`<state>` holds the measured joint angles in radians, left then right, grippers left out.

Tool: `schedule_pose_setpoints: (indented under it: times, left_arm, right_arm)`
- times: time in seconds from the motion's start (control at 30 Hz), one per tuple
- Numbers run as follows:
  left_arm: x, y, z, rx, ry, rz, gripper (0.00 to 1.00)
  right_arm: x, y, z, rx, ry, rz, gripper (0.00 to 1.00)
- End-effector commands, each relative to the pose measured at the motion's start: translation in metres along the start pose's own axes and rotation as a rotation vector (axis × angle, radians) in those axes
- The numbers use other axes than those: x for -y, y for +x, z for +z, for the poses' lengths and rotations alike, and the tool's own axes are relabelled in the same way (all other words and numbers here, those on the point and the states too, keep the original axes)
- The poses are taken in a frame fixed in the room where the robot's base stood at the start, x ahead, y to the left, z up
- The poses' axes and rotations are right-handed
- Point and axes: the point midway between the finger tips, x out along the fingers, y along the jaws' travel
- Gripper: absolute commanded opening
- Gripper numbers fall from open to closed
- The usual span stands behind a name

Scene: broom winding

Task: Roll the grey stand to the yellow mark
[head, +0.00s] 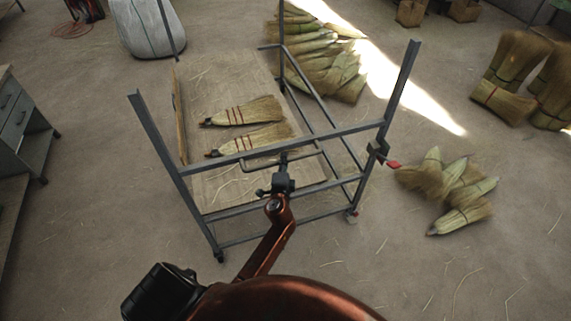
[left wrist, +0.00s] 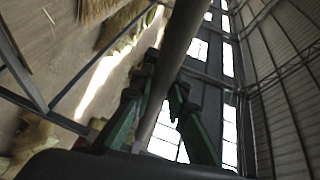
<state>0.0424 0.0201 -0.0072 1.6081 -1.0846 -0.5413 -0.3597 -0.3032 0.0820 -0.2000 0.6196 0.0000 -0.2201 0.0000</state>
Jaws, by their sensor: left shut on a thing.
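The grey stand (head: 152,128) is a metal frame on small wheels, standing in front of me with its near side toward me. My left gripper (head: 283,165) is shut on the handle bar at the middle of its near side. In the left wrist view the bar (left wrist: 183,45) runs between the fingers of the gripper (left wrist: 163,105). My right gripper is not in view. I see no clear yellow mark on the floor.
Two brooms (head: 248,110) lie on a board at the stand. Loose broom heads (head: 465,205) lie right of it. Another broom pile (head: 335,65) lies behind. A grey cabinet (head: 25,120) stands left; a pale sack (head: 147,28) stands back left. Floor at lower right is mostly clear.

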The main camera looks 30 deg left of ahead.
Motion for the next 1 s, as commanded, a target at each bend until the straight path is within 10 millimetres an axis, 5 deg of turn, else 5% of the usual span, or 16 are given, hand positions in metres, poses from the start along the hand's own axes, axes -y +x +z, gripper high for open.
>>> schedule_pose_setpoints:
  times: [0.1, 0.13, 0.37, 0.73, 1.0]
  left_arm:
    - [0.000, 0.000, 0.000, 0.001, 0.000, 0.000, 0.00]
    - [0.000, 0.000, 0.000, 0.001, 0.000, 0.000, 0.17]
    - [-0.001, -0.001, -0.002, -0.002, 0.000, 0.001, 0.32]
    - [-0.001, -0.007, -0.002, -0.002, 0.000, 0.002, 0.33]
    - [-0.003, -0.054, 0.000, -0.001, -0.001, 0.004, 0.33]
  right_arm:
    - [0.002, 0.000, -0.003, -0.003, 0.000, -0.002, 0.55]
    - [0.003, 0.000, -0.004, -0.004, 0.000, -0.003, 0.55]
    - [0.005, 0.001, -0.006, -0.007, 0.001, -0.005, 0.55]
    - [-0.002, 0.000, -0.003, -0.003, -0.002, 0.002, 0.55]
    - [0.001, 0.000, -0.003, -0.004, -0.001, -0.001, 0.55]
